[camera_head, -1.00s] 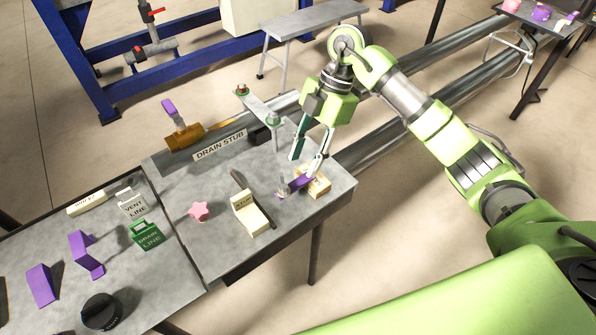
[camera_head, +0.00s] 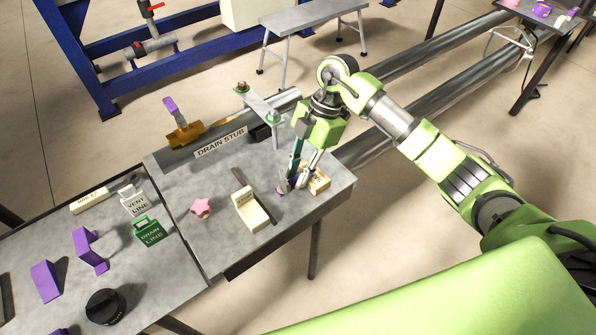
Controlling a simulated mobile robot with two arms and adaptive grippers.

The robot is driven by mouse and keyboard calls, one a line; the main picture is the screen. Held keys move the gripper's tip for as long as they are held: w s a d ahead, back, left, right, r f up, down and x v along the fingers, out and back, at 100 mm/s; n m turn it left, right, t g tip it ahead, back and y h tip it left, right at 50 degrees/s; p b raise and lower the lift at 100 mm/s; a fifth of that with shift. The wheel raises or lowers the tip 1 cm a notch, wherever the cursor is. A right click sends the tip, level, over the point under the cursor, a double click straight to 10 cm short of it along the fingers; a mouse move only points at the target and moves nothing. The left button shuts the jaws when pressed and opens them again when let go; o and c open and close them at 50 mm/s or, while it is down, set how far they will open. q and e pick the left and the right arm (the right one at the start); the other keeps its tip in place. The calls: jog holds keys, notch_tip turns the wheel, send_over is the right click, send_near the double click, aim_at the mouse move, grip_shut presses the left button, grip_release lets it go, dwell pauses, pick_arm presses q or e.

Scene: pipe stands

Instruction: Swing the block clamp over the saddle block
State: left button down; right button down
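A small pale wooden block (camera_head: 319,181), apparently the saddle block, sits near the right end of the grey table. The block clamp shows only as a small purple-grey part (camera_head: 281,189) just left of it; the rest is hidden by my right gripper's fingers. My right gripper (camera_head: 297,184) points down at the clamp, close to the block's left side. Its fingertips are near each other, but whether they grip the clamp cannot be told. My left gripper is not in view.
A cream block (camera_head: 250,208) with a dark bar and a pink star knob (camera_head: 201,207) are on the table left of the gripper. Behind stand a bracket (camera_head: 262,105) and the drain stub pipe (camera_head: 184,134) with a purple-handled valve. Clear tabletop lies between (camera_head: 217,180).

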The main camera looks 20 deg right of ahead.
jog(key=shift+r+p, duration=0.15)
jog(key=shift+p, duration=0.35)
jog(key=c, duration=1.9)
grip_release()
jog(key=shift+d+r, duration=0.15)
jog(key=v, duration=1.1)
jog(key=shift+d+r, duration=0.15)
jog(key=shift+d, duration=0.1)
jog(key=shift+s, duration=0.1)
